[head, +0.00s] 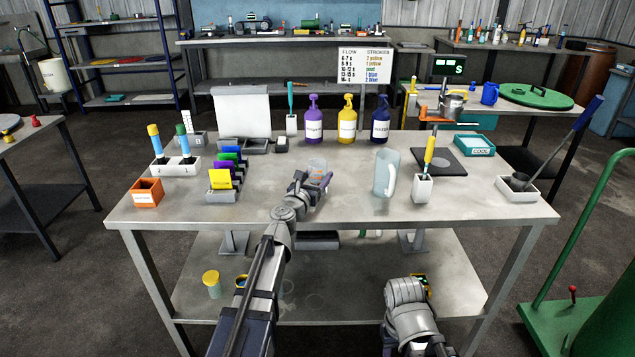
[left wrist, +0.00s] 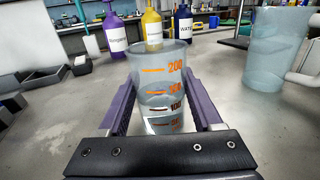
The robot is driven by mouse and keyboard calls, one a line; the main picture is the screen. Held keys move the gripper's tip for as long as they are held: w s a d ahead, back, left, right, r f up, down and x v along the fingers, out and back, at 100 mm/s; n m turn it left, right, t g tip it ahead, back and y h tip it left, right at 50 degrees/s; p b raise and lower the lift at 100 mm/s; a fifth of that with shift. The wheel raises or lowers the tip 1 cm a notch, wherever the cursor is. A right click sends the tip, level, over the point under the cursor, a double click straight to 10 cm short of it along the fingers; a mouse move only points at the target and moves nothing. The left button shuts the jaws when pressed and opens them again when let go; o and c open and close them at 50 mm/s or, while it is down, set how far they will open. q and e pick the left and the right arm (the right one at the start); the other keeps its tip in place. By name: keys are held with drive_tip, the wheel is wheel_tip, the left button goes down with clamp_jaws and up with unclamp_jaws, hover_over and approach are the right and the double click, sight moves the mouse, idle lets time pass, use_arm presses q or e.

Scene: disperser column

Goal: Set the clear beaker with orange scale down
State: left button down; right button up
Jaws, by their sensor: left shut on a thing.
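The clear beaker with orange scale (left wrist: 158,75) stands upright between the fingers of my left gripper in the left wrist view, with some clear liquid in it. In the head view the beaker (head: 317,169) shows just beyond my left gripper (head: 318,186), over the middle of the workbench top (head: 270,200). My left gripper (left wrist: 160,115) is shut on it. The beaker's base is hidden by the gripper, so I cannot tell whether it touches the bench. My right arm shows low at the right, below the bench's front edge; its fingers cannot be made out.
A clear pitcher (head: 385,173) stands right of the beaker. Coloured plates in a rack (head: 224,180) stand left. Purple (head: 313,119), yellow (head: 347,119) and blue (head: 380,119) bottles stand behind. Bench around the beaker is clear.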

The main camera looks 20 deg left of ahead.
use_arm(q)
drive_tip(key=shift+r, duration=0.1)
drive_tip(key=shift+c, duration=0.2)
unclamp_jaws()
drive_tip(key=shift+s, duration=0.2)
drive_tip(key=s, duration=0.4)
drive_tip(key=s+a, duration=0.1)
drive_tip(key=s, duration=0.6)
drive_tip(key=shift+s+a, duration=0.2)
drive_tip(key=shift+s, duration=0.1)
